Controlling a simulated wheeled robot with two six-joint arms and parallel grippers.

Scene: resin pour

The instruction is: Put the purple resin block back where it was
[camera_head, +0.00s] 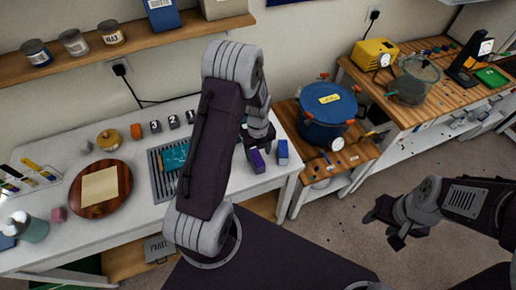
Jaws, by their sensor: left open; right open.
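The purple resin block (257,162) stands on the white table (215,220) near its right end, just left of a blue block (283,153). My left gripper (259,147) is open, directly above and behind the purple block; its dark fingers partly cover the block's upper part. I cannot tell whether the fingers touch it. My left arm hides part of the table to the left of the block. My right gripper (384,226) is open and empty, over the floor at the right, far from the block.
A slotted grey tray (158,178) with a teal piece lies left of my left arm. Numbered dark cubes (155,127) stand behind it. A round wooden board (80,203) lies further left. A blue pot (327,118) stands on the lower wooden bench at right.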

